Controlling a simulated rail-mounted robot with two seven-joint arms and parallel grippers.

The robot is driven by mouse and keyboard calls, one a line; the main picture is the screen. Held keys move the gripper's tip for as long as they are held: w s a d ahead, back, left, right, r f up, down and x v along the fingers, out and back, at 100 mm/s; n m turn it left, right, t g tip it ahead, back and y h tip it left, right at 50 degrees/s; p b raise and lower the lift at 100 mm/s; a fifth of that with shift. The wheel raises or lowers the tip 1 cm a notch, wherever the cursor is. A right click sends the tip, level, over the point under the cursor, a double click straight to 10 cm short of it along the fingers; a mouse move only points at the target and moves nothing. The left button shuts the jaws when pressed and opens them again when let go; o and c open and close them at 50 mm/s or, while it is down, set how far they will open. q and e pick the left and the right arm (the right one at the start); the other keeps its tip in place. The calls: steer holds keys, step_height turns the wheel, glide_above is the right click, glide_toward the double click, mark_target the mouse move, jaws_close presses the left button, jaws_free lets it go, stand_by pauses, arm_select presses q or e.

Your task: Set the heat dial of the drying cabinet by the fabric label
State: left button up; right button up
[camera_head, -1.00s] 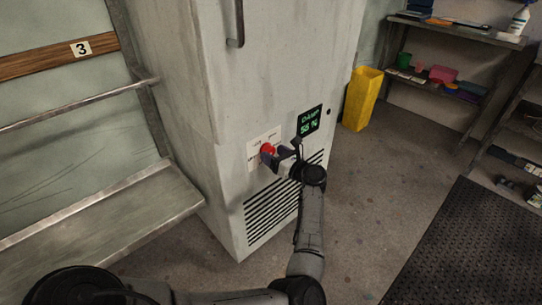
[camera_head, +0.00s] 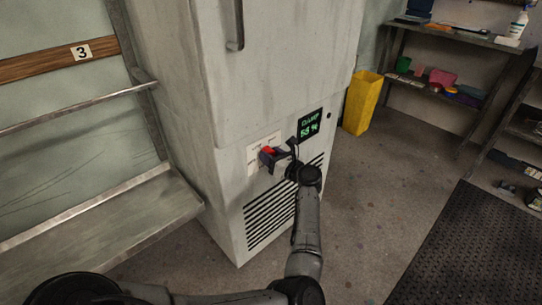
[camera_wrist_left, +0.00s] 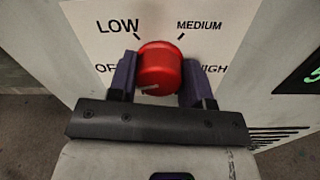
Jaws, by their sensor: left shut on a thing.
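The drying cabinet (camera_head: 275,75) is a tall pale grey cabinet in the middle of the head view. Its red heat dial (camera_wrist_left: 160,68) sits on a white label plate (camera_wrist_left: 215,20) marked LOW, MEDIUM, HIGH and a partly hidden OFF. My left gripper (camera_head: 271,156) is shut on the dial, one finger on each side of it in the left wrist view (camera_wrist_left: 160,80). The dial's pointer is not clear to me. A small display (camera_head: 310,124) beside the plate reads DAMP and about 58 %. My right gripper and a fabric label are not in view.
A vent grille (camera_head: 270,215) is below the dial. A steel bench (camera_head: 110,225) stands at the left beneath a board marked 3 (camera_head: 80,52). A yellow bin (camera_head: 362,102) and shelves (camera_head: 450,40) are at the right, with a black mat (camera_head: 475,250) on the floor.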

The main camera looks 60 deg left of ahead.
arm_select(q)
steer(key=shift+c, duration=0.7)
